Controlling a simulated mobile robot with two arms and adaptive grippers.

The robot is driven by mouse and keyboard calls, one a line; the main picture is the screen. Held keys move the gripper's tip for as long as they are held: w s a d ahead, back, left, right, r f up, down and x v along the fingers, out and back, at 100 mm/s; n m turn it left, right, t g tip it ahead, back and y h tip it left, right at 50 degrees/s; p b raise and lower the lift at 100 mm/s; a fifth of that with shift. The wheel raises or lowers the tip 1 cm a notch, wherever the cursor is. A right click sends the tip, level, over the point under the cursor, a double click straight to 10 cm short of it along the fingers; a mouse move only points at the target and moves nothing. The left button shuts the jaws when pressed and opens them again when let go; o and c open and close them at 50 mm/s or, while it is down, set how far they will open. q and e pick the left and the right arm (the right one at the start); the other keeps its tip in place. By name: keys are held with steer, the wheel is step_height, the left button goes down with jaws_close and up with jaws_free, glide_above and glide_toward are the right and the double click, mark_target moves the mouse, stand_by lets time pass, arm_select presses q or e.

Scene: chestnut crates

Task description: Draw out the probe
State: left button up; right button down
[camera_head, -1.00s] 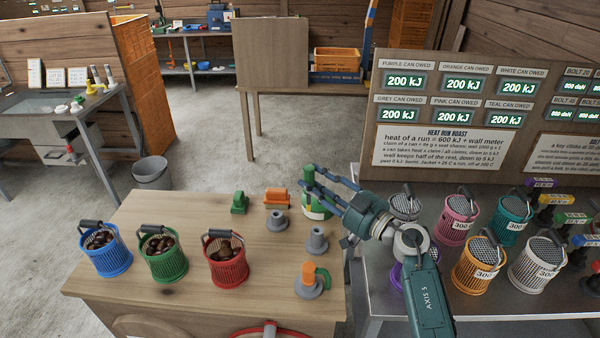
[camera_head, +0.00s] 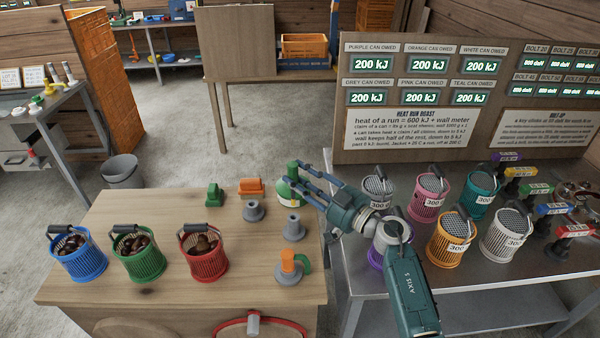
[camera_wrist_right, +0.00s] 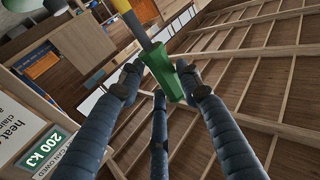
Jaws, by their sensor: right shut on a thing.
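My right gripper (camera_head: 300,178) is at the back right of the wooden table, with its fingers shut on a green handle (camera_head: 292,171), which I take to be the probe. In the right wrist view the probe's green handle (camera_wrist_right: 160,72) sits between the fingers (camera_wrist_right: 160,85); a grey rod with a yellow band runs from it toward the top edge. A green and white rounded vessel (camera_head: 286,191) stands just below the handle in the head view. Whether the rod is inside it I cannot tell. My left gripper is not in view.
Blue (camera_head: 80,264), green (camera_head: 140,262) and red (camera_head: 208,264) baskets of chestnuts stand on the wooden table (camera_head: 180,300). Grey sockets (camera_head: 293,229) and an orange-topped piece (camera_head: 288,262) are near the gripper. Several wire-lidded cans crowd the metal table (camera_head: 490,285) at right.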

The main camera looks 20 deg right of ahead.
steer(key=shift+f+b, duration=0.8)
steer(key=shift+f, duration=1.05)
steer(key=shift+p, duration=0.5)
steer(key=shift+p, duration=0.4)
stand_by(0.4)
steer(key=shift+p, duration=0.45)
step_height(320, 180, down, 8)
steer(key=b, duration=0.5)
stand_by(2.4)
